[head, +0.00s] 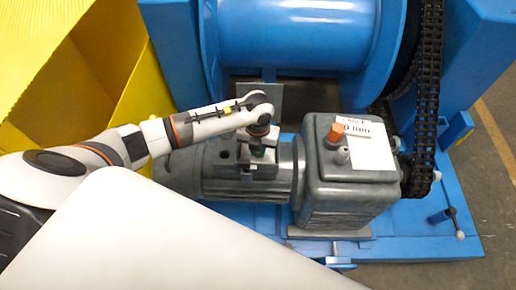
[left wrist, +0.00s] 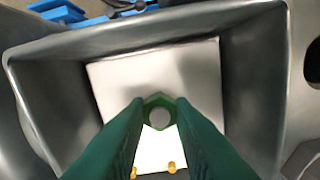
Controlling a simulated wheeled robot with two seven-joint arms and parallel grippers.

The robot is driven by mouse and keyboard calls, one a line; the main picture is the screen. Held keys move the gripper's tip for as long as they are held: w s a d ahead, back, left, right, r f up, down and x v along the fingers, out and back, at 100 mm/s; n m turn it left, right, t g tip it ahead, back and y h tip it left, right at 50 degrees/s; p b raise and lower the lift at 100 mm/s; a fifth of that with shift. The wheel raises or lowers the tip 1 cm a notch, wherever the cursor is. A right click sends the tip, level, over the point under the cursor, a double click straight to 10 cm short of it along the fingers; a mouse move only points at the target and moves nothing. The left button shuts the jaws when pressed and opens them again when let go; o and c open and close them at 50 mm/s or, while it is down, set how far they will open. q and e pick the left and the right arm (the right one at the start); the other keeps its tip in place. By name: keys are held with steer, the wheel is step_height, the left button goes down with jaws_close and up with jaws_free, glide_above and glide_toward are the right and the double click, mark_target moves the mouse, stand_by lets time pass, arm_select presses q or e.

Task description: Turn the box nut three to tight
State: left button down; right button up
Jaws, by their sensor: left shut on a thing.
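My left gripper (head: 258,150) points down at the dark terminal box on top of the grey motor (head: 190,172). In the left wrist view its green fingers (left wrist: 158,118) are shut on a small green hex nut (left wrist: 147,103), one finger on each side. A round grey spot shows in the nut's middle; I cannot tell whether it is a stud end. Below is an open grey box (left wrist: 60,100) with a pale floor (left wrist: 110,85) and small brass-yellow pieces (left wrist: 172,167) near its lower edge. The fingers hide part of the floor. My right gripper is out of view.
A grey gearbox (head: 345,195) with an orange cap (head: 334,136) and a white label (head: 365,145) stands right of the motor. A black chain (head: 427,90) runs up to the blue drum (head: 295,35). A yellow bin (head: 110,60) stands at the left.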

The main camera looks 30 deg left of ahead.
arm_select(q)
steer(key=shift+m, duration=0.9)
steer(key=shift+w+m+b, duration=0.1)
steer(key=shift+m+b, duration=0.2)
steer(key=shift+m, duration=1.1)
steer(key=m+b, duration=0.3)
steer(key=m, duration=0.6)
steer(key=shift+b, duration=0.3)
steer(key=m+b, duration=0.3)
steer(key=m, duration=0.4)
steer(key=shift+m+b, duration=0.35)
steer(key=shift+m, duration=0.25)
steer(key=m+b, duration=0.1)
steer(key=m, duration=0.2)
steer(key=shift+w, duration=0.1)
steer(key=shift+r+m+b, duration=0.15)
steer(key=shift+m+b, duration=0.3)
steer(key=shift+m, duration=0.35)
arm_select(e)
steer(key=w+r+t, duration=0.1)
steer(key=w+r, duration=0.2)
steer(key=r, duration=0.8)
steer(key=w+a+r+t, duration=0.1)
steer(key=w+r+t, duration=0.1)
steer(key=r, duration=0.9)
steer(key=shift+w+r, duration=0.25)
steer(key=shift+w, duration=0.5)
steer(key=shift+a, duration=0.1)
